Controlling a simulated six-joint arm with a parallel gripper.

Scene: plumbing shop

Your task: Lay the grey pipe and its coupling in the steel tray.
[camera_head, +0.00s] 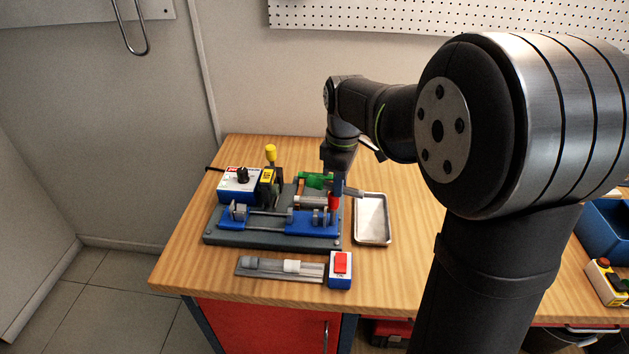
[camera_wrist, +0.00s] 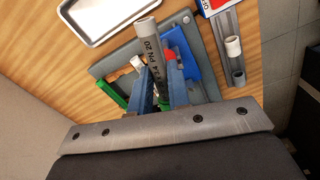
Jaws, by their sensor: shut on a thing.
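My gripper (camera_wrist: 163,88) is shut on a grey pipe (camera_wrist: 150,40) with dark lettering on its side, seen between the two fingers in the wrist view. In the head view my gripper (camera_head: 337,172) is over the right end of the bench machine, and the pipe's grey end (camera_head: 352,191) sticks out to its right. The steel tray (camera_head: 387,241) lies just right of the machine, and its inside looks empty. It also shows in the wrist view (camera_wrist: 84,42). I cannot tell whether the coupling is on the held pipe; its far end is hidden by the fingers.
The blue and grey machine (camera_head: 262,222) with a green lever (camera_head: 314,180) stands left of the tray. In front of it lies a grey rail (camera_head: 310,270) carrying a grey and a white cylinder, beside a red switch box (camera_head: 340,269). A blue bin (camera_head: 603,230) is far right.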

